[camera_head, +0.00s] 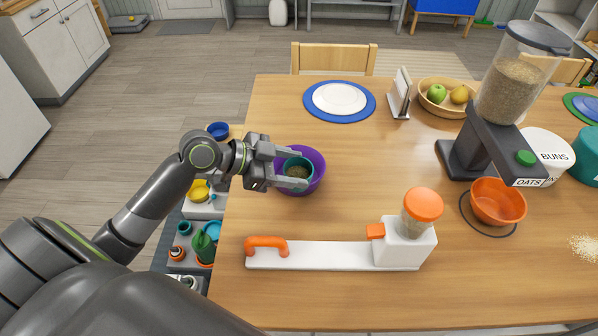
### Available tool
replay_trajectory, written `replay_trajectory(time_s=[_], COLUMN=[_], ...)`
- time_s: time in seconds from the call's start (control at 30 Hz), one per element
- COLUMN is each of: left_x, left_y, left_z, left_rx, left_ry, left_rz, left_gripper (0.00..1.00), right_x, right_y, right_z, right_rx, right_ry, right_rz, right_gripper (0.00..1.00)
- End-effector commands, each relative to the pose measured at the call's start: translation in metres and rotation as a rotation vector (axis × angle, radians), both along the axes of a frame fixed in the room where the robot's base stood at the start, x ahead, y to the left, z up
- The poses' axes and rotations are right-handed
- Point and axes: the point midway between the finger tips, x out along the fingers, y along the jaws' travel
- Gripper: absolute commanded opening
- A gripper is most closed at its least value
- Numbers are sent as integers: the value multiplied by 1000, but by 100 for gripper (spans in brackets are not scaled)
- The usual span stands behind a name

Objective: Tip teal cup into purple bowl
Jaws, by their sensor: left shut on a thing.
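The purple bowl (317,184) stands on the wooden table near its left edge. My left gripper (299,169) is shut on the teal cup (291,163), one finger on each side of it. The cup is over the bowl, inside its outline from above. Its open top faces up toward the camera and shows brownish contents (298,171). Whether the cup touches the bowl, and any slight tilt, I cannot tell. The gripper hides the bowl's left part. My right gripper is not in view.
A white dispenser board (330,256) with orange handle lies in front of the bowl. An oats dispenser (468,150) and orange bowl (498,201) stand to the right. A white plate (340,99) on a blue mat lies behind. Spilled grains (584,248) lie far right.

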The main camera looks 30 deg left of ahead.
Motion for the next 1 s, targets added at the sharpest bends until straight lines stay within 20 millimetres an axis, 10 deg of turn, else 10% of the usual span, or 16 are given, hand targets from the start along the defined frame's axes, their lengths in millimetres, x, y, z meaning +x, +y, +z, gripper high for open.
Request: replay_trajectory(time_s=[0.5, 1.0], left_x=[111, 125], left_y=[93, 109], left_z=[9, -2], left_rx=[322, 420], left_ry=[-127, -158], left_rz=[-1, -18], left_gripper=[28, 28], right_x=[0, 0], right_y=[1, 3], right_z=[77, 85], right_rx=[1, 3], right_ry=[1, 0], right_rz=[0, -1], right_gripper=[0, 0])
